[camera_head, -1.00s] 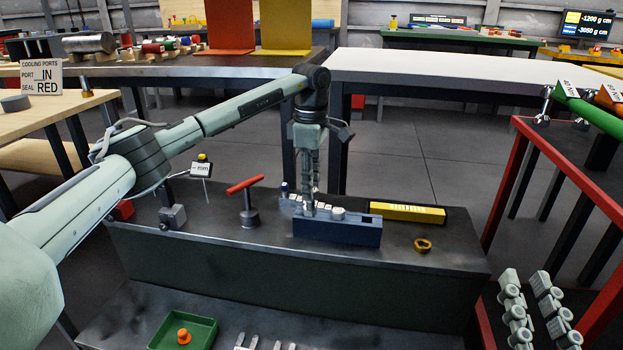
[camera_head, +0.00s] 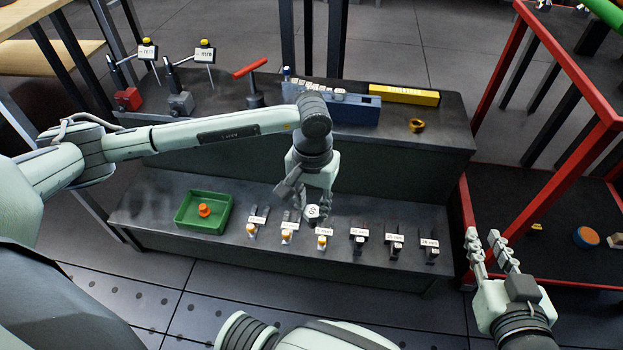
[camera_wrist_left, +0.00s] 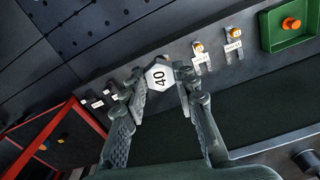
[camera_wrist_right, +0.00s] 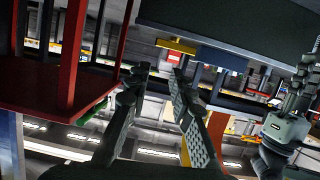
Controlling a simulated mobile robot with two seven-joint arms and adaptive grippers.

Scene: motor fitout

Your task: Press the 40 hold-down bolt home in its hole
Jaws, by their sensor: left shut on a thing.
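The 40 bolt shows its white hexagonal head marked 40 in the left wrist view (camera_wrist_left: 158,77) and between my left fingers in the head view (camera_head: 312,212). My left gripper (camera_head: 314,206) is shut on it, above the lower bench. The bolt's shank is hidden, and I cannot tell whether it touches anything below. Several labelled brackets stand in a row on that bench; the left ones (camera_head: 287,233) have orange-yellow pieces, the right ones (camera_head: 395,240) look dark. Which hole is for 40 is unreadable. My right gripper (camera_head: 492,240) is open and empty, off to the right.
A green tray (camera_head: 182,222) with an orange piece stands left on the lower bench (camera_head: 150,210). The raised step behind holds a blue rack (camera_head: 355,110), a yellow box (camera_head: 404,95), a brass ring (camera_head: 417,126) and a red T-handle tool (camera_head: 250,75). A red-framed stand (camera_head: 545,110) is at the right.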

